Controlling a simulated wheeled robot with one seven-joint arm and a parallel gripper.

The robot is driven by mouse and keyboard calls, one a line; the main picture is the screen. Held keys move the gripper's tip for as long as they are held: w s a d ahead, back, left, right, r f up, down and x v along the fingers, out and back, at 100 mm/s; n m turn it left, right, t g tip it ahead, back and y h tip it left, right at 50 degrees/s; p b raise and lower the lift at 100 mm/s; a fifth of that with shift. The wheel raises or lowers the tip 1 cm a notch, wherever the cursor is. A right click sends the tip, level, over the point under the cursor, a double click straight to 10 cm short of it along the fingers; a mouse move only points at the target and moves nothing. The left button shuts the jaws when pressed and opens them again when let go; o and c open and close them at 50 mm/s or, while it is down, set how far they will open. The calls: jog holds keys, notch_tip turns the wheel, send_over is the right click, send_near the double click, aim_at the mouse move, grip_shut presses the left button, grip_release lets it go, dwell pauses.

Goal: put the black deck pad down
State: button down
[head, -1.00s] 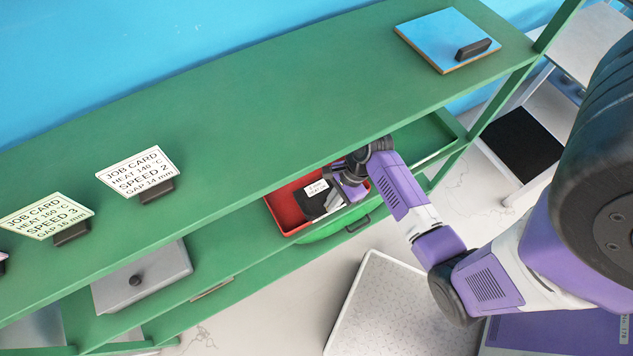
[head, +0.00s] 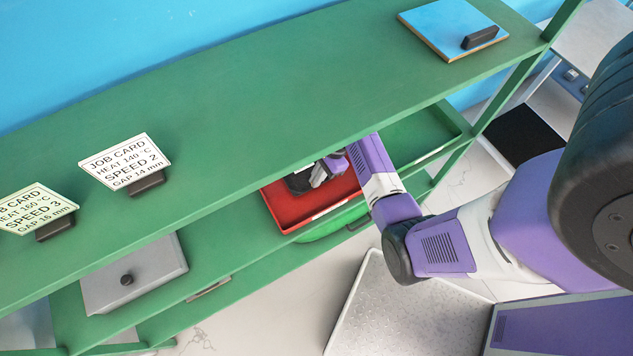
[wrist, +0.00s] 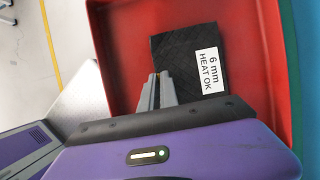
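The black deck pad (wrist: 180,60) is in the red tray (wrist: 265,55) in the wrist view, with a white label reading "6 mm HEAT OK" facing up. The pad also shows in the head view (head: 297,183), at the back of the red tray (head: 315,212). My gripper (wrist: 158,78) reaches in at the pad's left edge, its grey fingers close together with a narrow gap. It appears shut on the pad's edge. In the head view my gripper (head: 319,175) partly covers the pad. I cannot tell whether the pad rests fully on the tray floor.
The green upper shelf (head: 250,110) overhangs the tray close above my arm. A grey lidded box (head: 135,275) stands left on the lower shelf. Job cards (head: 125,162) and a blue board (head: 450,28) are on the upper shelf. A green tray (head: 430,140) lies right.

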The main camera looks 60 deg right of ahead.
jog(key=shift+f, duration=0.5)
jog(key=shift+r, duration=0.15)
jog(key=c, duration=1.6)
grip_release()
jog(key=shift+r, duration=0.15)
jog(key=v, duration=0.4)
jog(key=shift+d+r, duration=0.1)
jog(key=shift+d, duration=0.1)
jog(key=s+d+b, duration=0.1)
jog(key=s+d, duration=0.1)
jog(key=d, duration=0.1)
jog(key=s+d+b, duration=0.1)
jog(key=s+d, duration=0.1)
jog(key=d, duration=0.1)
jog(key=s+d+b, duration=0.1)
jog(key=s+d, duration=0.2)
jog(key=d, duration=0.1)
jog(key=shift+r, duration=0.2)
